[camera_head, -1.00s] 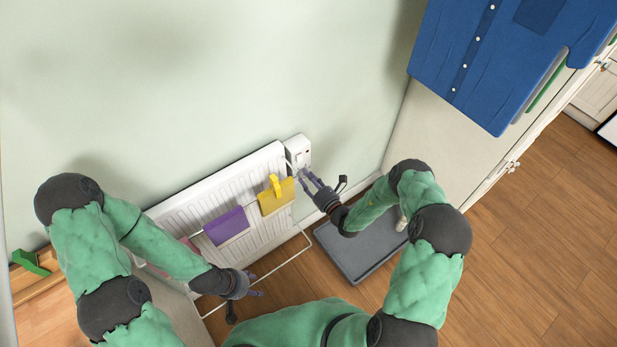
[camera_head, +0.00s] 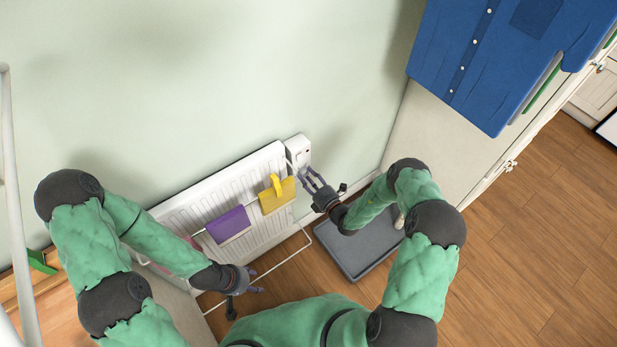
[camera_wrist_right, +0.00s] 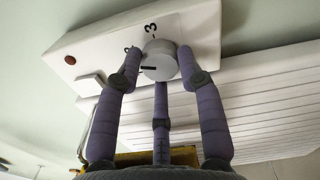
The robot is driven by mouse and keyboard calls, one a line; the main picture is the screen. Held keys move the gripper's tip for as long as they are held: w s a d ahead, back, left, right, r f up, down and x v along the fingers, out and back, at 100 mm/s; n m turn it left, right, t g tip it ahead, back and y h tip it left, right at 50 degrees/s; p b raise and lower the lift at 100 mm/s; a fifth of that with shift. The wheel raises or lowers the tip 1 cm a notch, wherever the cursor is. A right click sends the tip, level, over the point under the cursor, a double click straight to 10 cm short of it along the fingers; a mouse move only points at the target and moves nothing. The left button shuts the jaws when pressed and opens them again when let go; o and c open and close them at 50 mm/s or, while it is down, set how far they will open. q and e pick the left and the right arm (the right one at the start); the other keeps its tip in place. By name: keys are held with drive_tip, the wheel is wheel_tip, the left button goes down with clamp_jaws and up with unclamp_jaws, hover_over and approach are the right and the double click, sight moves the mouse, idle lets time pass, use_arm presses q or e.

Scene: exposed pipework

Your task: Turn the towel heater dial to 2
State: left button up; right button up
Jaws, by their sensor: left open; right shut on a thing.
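The towel heater is a white ribbed panel (camera_head: 262,164) on the wall, with a white control box (camera_head: 298,150) at its upper right end. In the right wrist view the grey round dial (camera_wrist_right: 159,60) sits on the box, with a black pointer mark and a "3" printed beside it; I cannot see a 2. My right gripper (camera_wrist_right: 160,72) is shut on the dial, its purple fingers around the sides; it also shows at the box in the head view (camera_head: 307,176). My left gripper (camera_head: 254,280) is open and empty, low in front of the heater's left part.
A purple cloth (camera_head: 228,225) and a yellow cloth (camera_head: 272,201) hang on the white rail in front of the heater. A grey tray (camera_head: 362,245) lies on the floor below my right arm. A blue shirt (camera_head: 490,50) hangs at the upper right.

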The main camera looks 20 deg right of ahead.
drive_tip(key=shift+w+d+r+m, duration=0.1)
drive_tip(key=shift+w+d+m, duration=0.05)
drive_tip(key=shift+m, duration=0.45)
drive_tip(key=o, duration=1.1)
drive_tip(key=shift+o, duration=0.2)
drive_tip(key=shift+s+d, duration=0.15)
drive_tip(key=shift+s, duration=0.45)
drive_tip(key=v, duration=1)
drive_tip(key=shift+s, duration=0.4)
